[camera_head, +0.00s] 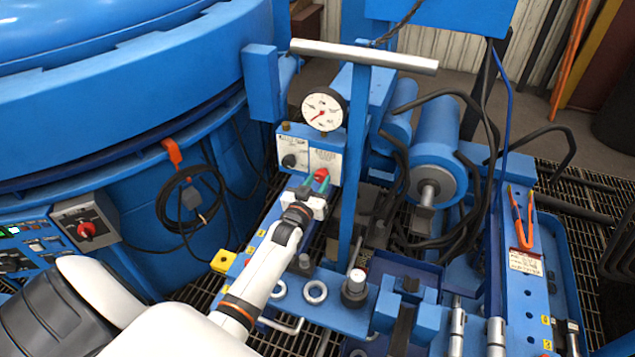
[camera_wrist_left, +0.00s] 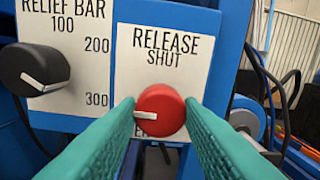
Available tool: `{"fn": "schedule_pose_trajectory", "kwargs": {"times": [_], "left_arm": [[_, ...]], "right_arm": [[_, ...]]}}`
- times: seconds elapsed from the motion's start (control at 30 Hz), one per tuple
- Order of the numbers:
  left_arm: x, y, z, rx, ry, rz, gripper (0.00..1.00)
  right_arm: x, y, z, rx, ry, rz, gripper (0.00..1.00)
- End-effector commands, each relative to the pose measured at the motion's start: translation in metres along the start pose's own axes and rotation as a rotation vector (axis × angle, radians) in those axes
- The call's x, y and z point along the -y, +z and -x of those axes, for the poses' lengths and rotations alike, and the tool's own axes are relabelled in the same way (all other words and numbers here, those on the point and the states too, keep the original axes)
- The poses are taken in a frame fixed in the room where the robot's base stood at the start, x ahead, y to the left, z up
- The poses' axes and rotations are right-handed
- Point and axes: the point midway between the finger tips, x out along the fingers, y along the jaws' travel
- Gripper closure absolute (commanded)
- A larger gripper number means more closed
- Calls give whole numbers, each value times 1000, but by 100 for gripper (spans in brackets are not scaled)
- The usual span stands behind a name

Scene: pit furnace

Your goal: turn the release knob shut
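The red release knob (camera_wrist_left: 161,111) sits on a white plate (camera_wrist_left: 160,45) marked RELEASE, with SHUT above the knob. The lettering below it is mostly hidden. The knob's white pointer mark faces left, not up toward SHUT. In the head view the red knob (camera_head: 321,175) is small, on the panel under the dial. My left gripper (camera_head: 317,188) reaches it from the front. Its teal fingers stand on either side of the knob, their tips against its edges with no clear gap. My right gripper is in neither view.
A black relief knob (camera_wrist_left: 34,70) sits just left of the red knob. A round gauge (camera_head: 323,110) is above the panel, and a tall blue T-handle post (camera_head: 354,150) stands close at its right. The blue furnace wall (camera_head: 150,190) fills the left side.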

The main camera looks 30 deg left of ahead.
Motion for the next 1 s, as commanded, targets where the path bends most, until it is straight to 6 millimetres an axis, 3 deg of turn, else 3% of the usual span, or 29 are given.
{"fn": "schedule_pose_trajectory", "kwargs": {"times": [0.1, 0.47, 1.0], "left_arm": [[0, 0, 0, 0, 0, 0, 89], [0, 0, 0, -4, 0, -73, 89], [1, 0, 0, -22, 2, -527, 89]], "right_arm": [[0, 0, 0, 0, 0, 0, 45], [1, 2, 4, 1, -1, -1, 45], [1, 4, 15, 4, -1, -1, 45]]}}
